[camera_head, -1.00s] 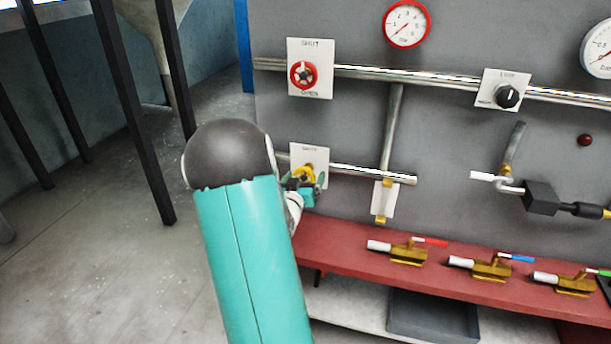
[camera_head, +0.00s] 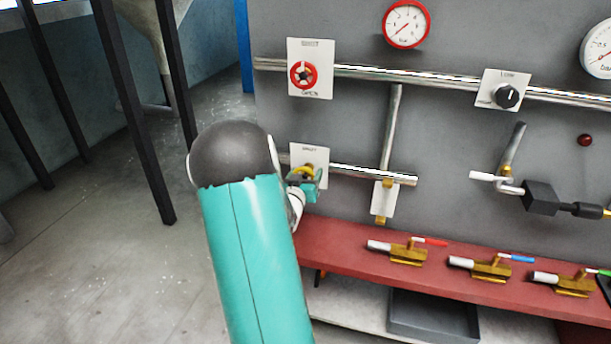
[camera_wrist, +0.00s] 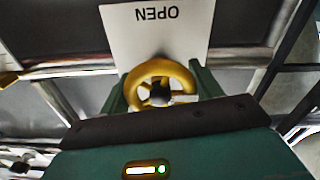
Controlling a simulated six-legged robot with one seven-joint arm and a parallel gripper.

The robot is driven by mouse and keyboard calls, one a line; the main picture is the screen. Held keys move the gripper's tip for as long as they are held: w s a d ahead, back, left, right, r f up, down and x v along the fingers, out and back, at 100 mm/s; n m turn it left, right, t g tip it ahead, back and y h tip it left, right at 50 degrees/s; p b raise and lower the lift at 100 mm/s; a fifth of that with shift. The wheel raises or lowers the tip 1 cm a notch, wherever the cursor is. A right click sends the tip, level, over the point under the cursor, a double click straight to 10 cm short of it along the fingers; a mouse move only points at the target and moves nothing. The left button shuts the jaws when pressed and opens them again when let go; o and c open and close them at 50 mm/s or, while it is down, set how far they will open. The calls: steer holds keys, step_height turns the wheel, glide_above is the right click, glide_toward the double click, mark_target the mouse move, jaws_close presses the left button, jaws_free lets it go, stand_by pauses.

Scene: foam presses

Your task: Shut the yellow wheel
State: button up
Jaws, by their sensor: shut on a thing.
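The yellow wheel (camera_wrist: 136,80) sits in front of a white plate (camera_wrist: 180,25) in the wrist view, with the word OPEN showing upside down. My gripper (camera_wrist: 160,90) has one green finger on each side of the wheel's rim and is shut on it. In the head view the wheel (camera_head: 304,171) shows only in part above my gripper (camera_head: 307,184). The plate's upper label there reads SHUT, slightly blurred; its lower part is hidden by my gripper and arm.
A red wheel (camera_head: 303,75) on its own plate is above. A pipe (camera_head: 375,174) runs right from the yellow wheel's plate. A red shelf (camera_head: 345,246) below bears several brass valves (camera_head: 402,251). A black knob (camera_head: 507,96) and gauges are at the right. Open floor lies left.

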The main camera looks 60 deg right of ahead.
steer(key=shift+w+m, duration=0.1)
steer(key=shift+m, duration=8.7)
steer(key=shift+a, duration=0.1)
steer(key=o, duration=1)
steer(key=s+a, duration=0.2)
steer(key=a, duration=1.1)
steer(key=shift+a, duration=0.3)
